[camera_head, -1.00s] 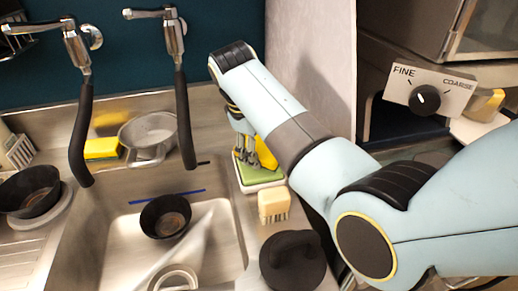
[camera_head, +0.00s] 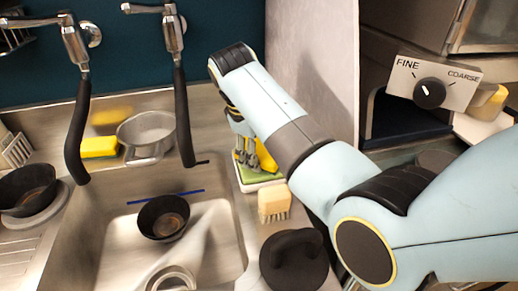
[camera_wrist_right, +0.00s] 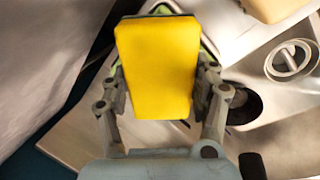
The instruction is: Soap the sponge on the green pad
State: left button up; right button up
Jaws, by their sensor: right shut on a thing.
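A yellow sponge (camera_wrist_right: 156,68) fills the middle of the right wrist view, between the fingers of my right gripper (camera_wrist_right: 160,95), which is shut on it. In the head view my right gripper (camera_head: 243,152) points down over the green pad (camera_head: 258,178), which sits in a pale tray at the sink's right edge. Part of the held sponge (camera_head: 267,158) shows beside the fingers, low over the pad. I cannot tell whether it touches the pad. My left gripper is not in view.
Another yellow sponge (camera_head: 99,147) lies behind the sink, beside a metal strainer (camera_head: 147,131). A brush (camera_head: 274,203) and a black round object (camera_head: 293,261) stand in front of the pad. A dark bowl (camera_head: 163,217) is in the sink. A grey wall panel (camera_head: 315,65) rises behind my arm.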

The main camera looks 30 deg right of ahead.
jog(key=shift+f, duration=1.1)
dwell(0.8)
jog(key=shift+f, duration=0.1)
dwell(2.3)
notch_tip(320, 180, up, 7)
jog(key=p, duration=0.9)
dwell(0.4)
jog(key=shift+s, duration=0.1)
